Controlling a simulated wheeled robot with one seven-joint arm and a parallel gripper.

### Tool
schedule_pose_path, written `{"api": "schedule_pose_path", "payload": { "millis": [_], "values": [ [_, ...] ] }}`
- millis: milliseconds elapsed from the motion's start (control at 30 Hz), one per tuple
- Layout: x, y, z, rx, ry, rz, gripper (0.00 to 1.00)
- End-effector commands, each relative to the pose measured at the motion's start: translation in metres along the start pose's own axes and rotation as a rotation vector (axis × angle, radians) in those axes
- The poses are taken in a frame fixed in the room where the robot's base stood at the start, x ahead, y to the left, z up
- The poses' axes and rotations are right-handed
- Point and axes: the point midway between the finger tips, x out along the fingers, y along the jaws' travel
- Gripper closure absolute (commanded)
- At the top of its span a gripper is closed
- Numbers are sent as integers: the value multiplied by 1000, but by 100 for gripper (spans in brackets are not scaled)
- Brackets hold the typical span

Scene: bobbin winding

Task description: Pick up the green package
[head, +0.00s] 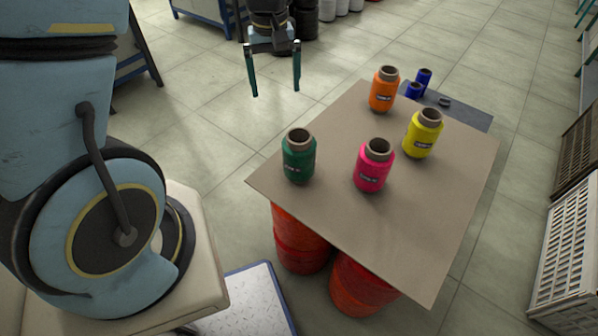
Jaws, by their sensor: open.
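The green package (299,158) is a dark green bobbin with a brown core and a small label. It stands upright near the left corner of the brown tabletop (412,235). My gripper (276,88) is at the top of the head view, above and to the left of the table in the picture. It is open and empty, with its two dark green-tipped fingers spread and pointing down. It is apart from the green package. Nothing hides the green package.
A pink bobbin (373,167), a yellow bobbin (422,135) and an orange bobbin (384,91) stand on the same tabletop. Small blue spools (423,79) sit behind on a grey surface. Red drums (300,243) are under the table. White crates (570,250) stand at the right.

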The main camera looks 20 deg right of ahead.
Motion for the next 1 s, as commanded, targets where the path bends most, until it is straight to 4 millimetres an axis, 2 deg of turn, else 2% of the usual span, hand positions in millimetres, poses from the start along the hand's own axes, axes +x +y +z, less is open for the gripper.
{"api": "schedule_pose_path", "payload": {
  "millis": [33,133,233,533,800,1000],
  "values": [
    [23,16,3,15,-4,-6,0],
    [37,37,6,21,-7,-13,0],
    [45,46,9,23,-11,-17,0],
    [85,46,10,22,-14,-19,0],
    [105,46,10,22,-13,-18,0],
    [134,47,13,22,-14,-19,0]
  ]
}}
